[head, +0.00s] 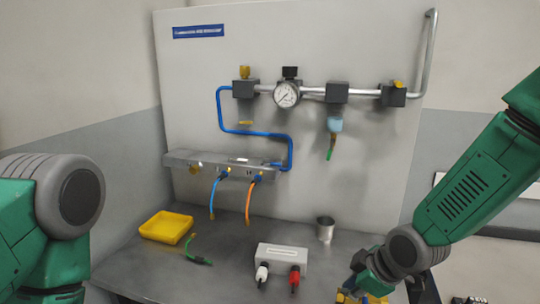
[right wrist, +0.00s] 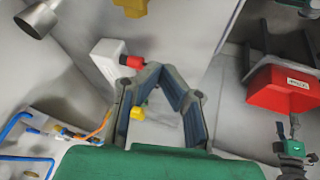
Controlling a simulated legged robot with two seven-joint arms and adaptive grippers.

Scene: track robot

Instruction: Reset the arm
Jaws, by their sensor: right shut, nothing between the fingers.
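My right arm (head: 470,190) comes in from the right in the head view. Its gripper (head: 362,288) is low over the front right of the grey bench and partly cut by the bottom edge. In the right wrist view the fingers of this gripper (right wrist: 158,72) meet at the tips, shut and empty. A small yellow piece (right wrist: 140,110) shows in the gap behind the fingers, apart from their tips. My left arm (head: 65,205) shows only as a green and grey link at the left edge; its gripper is out of the picture.
A white box (head: 282,258) with white and red connectors stands left of my right gripper, a metal cup (head: 325,230) behind. A yellow tray (head: 166,227) and green-tipped cable (head: 197,255) lie left. A panel (head: 330,140) with pipes and a gauge (head: 286,94) stands behind.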

